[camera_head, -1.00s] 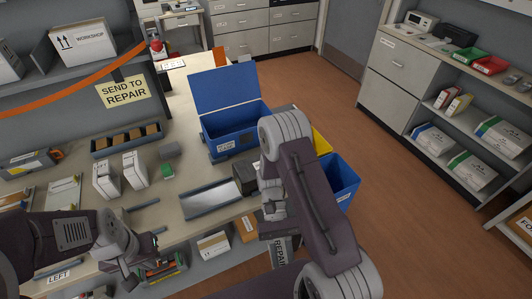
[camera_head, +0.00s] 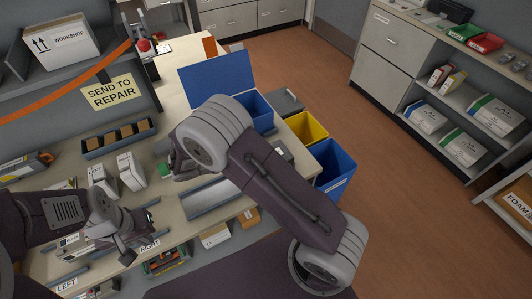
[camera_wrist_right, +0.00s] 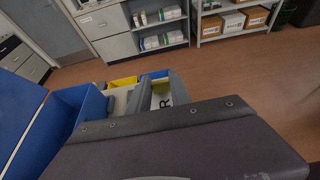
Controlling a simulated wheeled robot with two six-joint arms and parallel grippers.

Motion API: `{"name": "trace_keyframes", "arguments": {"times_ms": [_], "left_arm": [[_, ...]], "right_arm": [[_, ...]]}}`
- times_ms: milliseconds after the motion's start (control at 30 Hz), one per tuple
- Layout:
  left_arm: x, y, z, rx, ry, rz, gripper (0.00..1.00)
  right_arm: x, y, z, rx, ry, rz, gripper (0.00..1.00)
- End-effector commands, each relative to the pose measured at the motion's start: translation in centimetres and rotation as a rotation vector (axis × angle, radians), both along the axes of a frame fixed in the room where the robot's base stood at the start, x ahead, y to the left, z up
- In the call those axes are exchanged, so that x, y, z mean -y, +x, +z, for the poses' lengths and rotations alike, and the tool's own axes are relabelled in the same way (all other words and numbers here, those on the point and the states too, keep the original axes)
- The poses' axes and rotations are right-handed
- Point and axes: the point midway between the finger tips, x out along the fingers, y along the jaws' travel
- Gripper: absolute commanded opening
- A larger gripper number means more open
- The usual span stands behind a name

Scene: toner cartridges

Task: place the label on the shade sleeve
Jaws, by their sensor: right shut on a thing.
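In the right wrist view, my right gripper (camera_wrist_right: 163,92) reaches out past my purple wrist housing. It is shut on a pale yellowish piece with a dark letter R, which looks like the label (camera_wrist_right: 161,97). The rest of that label is hidden. I cannot tell which thing is the shade sleeve. Two white upright boxes (camera_head: 103,179) (camera_head: 130,171) stand beyond the left gripper.
A grey tray (camera_head: 207,204) lies partly under my right arm. A blue open-lidded box (camera_head: 215,78) stands behind. A yellow bin (camera_head: 308,127) and a blue bin (camera_head: 336,172) are at the table's right edge. A compartmented tray (camera_head: 118,137) is at the back left. Floor to the right is clear.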

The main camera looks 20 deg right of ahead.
Motion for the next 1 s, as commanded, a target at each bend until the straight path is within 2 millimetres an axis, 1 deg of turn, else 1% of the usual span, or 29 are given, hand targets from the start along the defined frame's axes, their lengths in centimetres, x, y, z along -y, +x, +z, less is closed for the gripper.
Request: {"name": "trace_keyframes", "arguments": {"times_ms": [67,167,400,500,600,767,900,1000], "left_arm": [[0.0,0.0,0.0,0.0,0.0,0.0,0.0],[0.0,0.0,0.3,0.0,0.0,0.0,0.0],[0.0,0.0,1.3,0.0,0.0,0.0,0.0],[0.0,0.0,1.6,0.0,0.0,0.0,0.0],[0.0,0.0,1.7,0.0,0.0,0.0,0.0],[0.0,0.0,1.7,0.0,0.0,0.0,0.0],[0.0,0.0,2.3,0.0,0.0,0.0,0.0],[0.0,0.0,2.4,0.0,0.0,0.0,0.0]], "right_arm": [[0.1,0.1,-0.1,-0.001,0.0,0.001,0.0],[1.3,1.0,-0.9,-0.002,-0.002,-0.005,0.0],[6.1,5.5,-4.9,-0.002,0.0,-0.007,0.0],[7.6,6.9,-6.1,0.0,0.0,-0.006,0.0],[8.4,7.7,-6.9,0.0,0.001,-0.003,0.0],[8.6,8.0,-7.3,-0.001,0.0,-0.003,0.0],[8.6,7.9,-9.6,-0.003,0.0,-0.003,0.0],[8.6,7.9,-10.8,-0.001,0.0,-0.003,0.0]]}}
